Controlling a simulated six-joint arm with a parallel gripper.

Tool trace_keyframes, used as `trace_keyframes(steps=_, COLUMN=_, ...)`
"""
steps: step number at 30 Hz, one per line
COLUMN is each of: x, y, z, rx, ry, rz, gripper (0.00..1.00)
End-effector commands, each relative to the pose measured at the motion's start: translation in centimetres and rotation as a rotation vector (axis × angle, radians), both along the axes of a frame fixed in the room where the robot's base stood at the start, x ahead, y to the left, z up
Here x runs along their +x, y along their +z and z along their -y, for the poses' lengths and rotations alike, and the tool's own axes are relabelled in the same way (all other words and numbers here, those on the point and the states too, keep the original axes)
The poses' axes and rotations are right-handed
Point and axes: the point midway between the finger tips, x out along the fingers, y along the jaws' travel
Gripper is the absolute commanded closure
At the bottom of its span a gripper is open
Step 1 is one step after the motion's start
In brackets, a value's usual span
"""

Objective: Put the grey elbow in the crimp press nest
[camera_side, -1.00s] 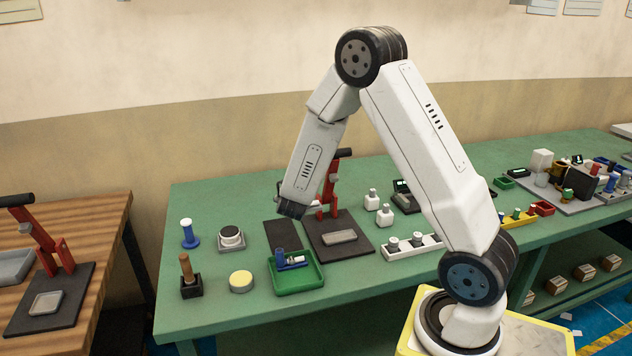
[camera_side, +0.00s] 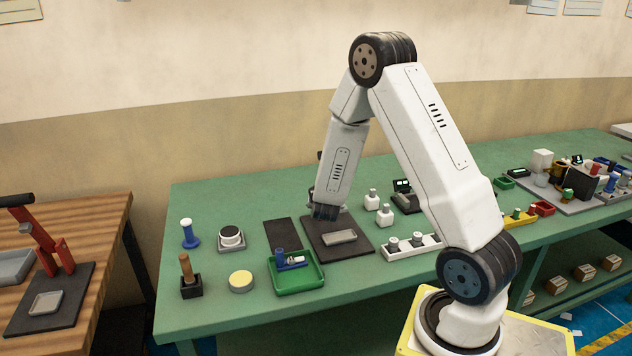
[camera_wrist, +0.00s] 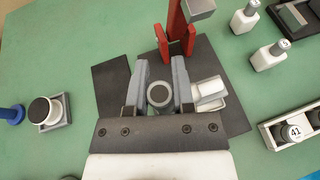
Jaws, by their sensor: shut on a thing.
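My gripper (camera_side: 325,213) is over the dark base plate (camera_side: 310,244) of the red crimp press. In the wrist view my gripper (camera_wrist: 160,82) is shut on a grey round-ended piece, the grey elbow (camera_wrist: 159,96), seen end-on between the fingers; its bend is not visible. The press nest (camera_side: 339,237), a light grey shallow tray, sits on the plate in front of the gripper. In the wrist view the nest (camera_wrist: 211,91) is just right of the right finger, partly hidden by it. The red press frame (camera_wrist: 176,38) stands behind; in the side view my arm hides most of it.
A green tray (camera_side: 298,286) with blue and white parts stands in front of the press. White bottles (camera_side: 371,200) and a white holder (camera_side: 413,249) with round pieces stand to the right. A dark mat (camera_side: 281,235) lies left of the press.

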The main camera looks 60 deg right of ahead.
Motion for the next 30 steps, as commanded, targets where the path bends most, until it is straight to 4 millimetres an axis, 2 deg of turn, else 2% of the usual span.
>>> trace_keyframes(steps=3, x=-1.2, y=-0.6, z=1.0, rx=0.005, ry=-0.001, rz=0.000, gripper=1.00)
trace_keyframes(steps=8, x=-1.8, y=-0.9, z=1.5, rx=0.010, ry=0.002, rz=0.001, gripper=1.00)
trace_keyframes(steps=17, x=-1.8, y=-1.6, z=1.5, rx=0.009, ry=0.003, rz=0.000, gripper=1.00)
trace_keyframes(steps=30, x=-1.8, y=-5.2, z=1.5, rx=0.008, ry=0.003, rz=0.001, gripper=1.00)
